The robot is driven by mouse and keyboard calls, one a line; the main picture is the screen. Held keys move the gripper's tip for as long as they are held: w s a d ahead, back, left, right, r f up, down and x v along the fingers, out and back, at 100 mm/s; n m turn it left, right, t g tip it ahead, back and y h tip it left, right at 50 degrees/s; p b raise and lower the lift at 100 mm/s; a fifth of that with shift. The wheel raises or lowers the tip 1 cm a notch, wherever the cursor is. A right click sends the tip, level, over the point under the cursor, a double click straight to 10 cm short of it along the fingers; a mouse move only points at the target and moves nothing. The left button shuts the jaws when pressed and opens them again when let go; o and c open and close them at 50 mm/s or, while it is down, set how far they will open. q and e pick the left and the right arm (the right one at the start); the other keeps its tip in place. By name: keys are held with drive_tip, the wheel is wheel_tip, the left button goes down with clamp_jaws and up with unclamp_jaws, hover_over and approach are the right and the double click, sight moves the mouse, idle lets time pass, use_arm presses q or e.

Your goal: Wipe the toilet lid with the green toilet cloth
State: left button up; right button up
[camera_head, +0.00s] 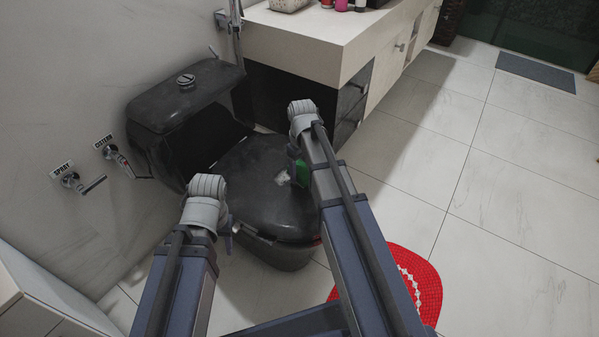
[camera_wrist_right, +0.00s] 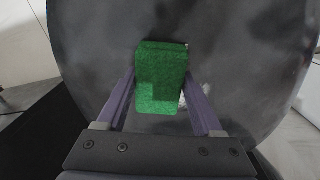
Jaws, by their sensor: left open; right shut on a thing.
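The black toilet lid (camera_head: 262,205) is down on the toilet in the middle of the head view, with a whitish smudge (camera_head: 283,177) on it. The lid (camera_wrist_right: 235,60) fills most of the right wrist view. My right gripper (camera_wrist_right: 160,95) is shut on the green cloth (camera_wrist_right: 162,70), a block-like piece held over the lid; I cannot tell if it touches. Part of the smudge shows just right of the cloth. In the head view the cloth (camera_head: 302,172) is partly hidden by my right arm. My left gripper (camera_head: 228,235) is open, mostly hidden behind its arm, near the lid's left front.
The black cistern (camera_head: 190,95) stands behind the lid. Two wall taps labelled spray (camera_head: 75,180) and cistern (camera_head: 115,155) are at left. A vanity counter (camera_head: 300,45) rises behind at right.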

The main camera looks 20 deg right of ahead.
drive_tip(key=shift+w+d, duration=0.1)
drive_tip(key=shift+d, duration=0.05)
drive_tip(key=shift+w+d, duration=1)
drive_tip(key=shift+d, duration=0.3)
drive_tip(key=shift+w+a, duration=0.55)
drive_tip(key=shift+w, duration=0.1)
drive_tip(key=shift+s+a, duration=1.15)
drive_tip(key=shift+a, duration=0.3)
